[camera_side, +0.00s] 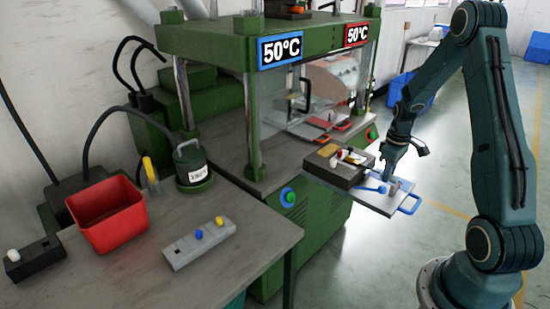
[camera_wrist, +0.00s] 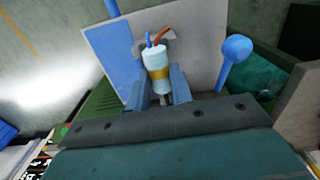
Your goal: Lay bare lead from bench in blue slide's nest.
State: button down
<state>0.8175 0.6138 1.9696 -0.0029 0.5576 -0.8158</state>
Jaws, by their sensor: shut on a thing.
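My gripper (camera_side: 391,178) is low over the blue slide (camera_side: 381,205), a pale plate with a blue handle that sticks out from the press. In the wrist view my gripper (camera_wrist: 161,93) is shut on the lead (camera_wrist: 156,60), a pale cylinder with a yellow band and blue and red wire ends. The slide's plate (camera_wrist: 198,25) lies behind the lead, with a blue area on its left. A grey patch on the plate behind the lead may be the nest; it is mostly hidden. I cannot tell whether the lead touches the plate.
A blue ball-ended knob (camera_wrist: 236,48) stands right of the lead. A dark block (camera_side: 338,170) with small parts sits beside the plate. The green press (camera_side: 255,120) is to the left. The bench holds a red bin (camera_side: 107,215) and a grey holder (camera_side: 199,244) with blue and yellow pieces.

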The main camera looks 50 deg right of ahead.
jog(key=c, duration=1.2)
grip_release()
jog(key=shift+o, duration=0.2)
jog(key=shift+r, duration=0.1)
notch_tip(320, 180, up, 14)
jog(key=shift+f, duration=0.2)
